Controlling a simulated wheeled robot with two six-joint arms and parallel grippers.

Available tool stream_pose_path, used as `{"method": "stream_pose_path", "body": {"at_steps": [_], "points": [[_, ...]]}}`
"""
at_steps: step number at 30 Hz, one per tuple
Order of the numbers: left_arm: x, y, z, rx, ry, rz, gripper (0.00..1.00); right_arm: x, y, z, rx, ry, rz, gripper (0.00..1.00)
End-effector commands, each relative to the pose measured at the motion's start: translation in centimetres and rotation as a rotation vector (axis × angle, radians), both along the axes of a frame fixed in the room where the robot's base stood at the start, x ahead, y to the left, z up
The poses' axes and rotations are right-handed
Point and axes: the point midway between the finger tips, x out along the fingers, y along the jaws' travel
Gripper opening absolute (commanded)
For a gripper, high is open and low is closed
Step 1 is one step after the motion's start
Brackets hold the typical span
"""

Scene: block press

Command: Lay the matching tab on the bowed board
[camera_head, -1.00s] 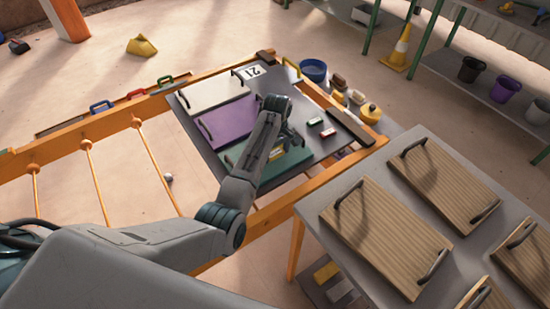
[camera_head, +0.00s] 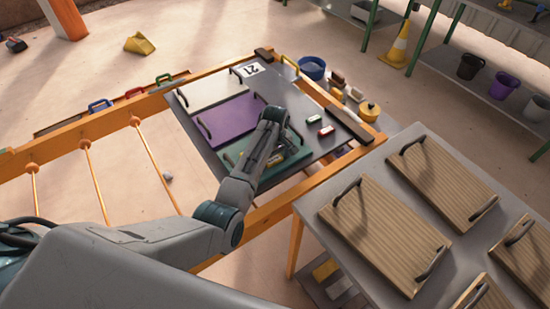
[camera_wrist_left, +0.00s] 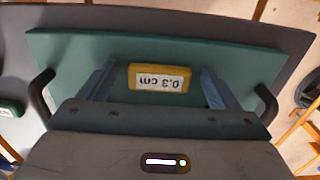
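A green board (camera_head: 232,157) with handles lies on a dark grey plate (camera_head: 300,103), beside a purple board (camera_head: 229,118) and a cream board (camera_head: 210,91). A yellow tab (camera_wrist_left: 159,78) marked "0.3 cm" appears to lie on the green board, which fills the left wrist view (camera_wrist_left: 70,52). My left gripper (camera_wrist_left: 160,88) is over that board, its fingers apart on either side of the tab with gaps between. A red-ended tab (camera_head: 327,131) and a green-ended tab (camera_head: 314,120) lie on the plate. I cannot tell which board is bowed. My right gripper is out of view.
An orange frame (camera_head: 270,213) surrounds the plate. A dark bar (camera_head: 348,125) lies along its right side. A grey table (camera_head: 312,205) with several wooden boards (camera_head: 380,232) stands at the right.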

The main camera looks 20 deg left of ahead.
Motion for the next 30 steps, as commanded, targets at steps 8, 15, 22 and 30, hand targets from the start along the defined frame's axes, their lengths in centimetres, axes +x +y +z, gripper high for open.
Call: {"method": "stream_pose_path", "body": {"at_steps": [8,15,22,30], "points": [[0.0,0.0,0.7,-0.001,-0.001,0.000,0.84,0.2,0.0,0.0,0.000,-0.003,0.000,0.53],[0.1,0.0,5.1,-0.001,-0.006,0.000,0.84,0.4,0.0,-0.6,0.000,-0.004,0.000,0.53],[0.1,0.0,9.7,0.000,-0.004,0.000,0.84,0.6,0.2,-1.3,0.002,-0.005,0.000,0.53],[0.0,0.0,12.2,0.000,0.000,0.000,0.84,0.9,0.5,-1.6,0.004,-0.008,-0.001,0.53]]}}
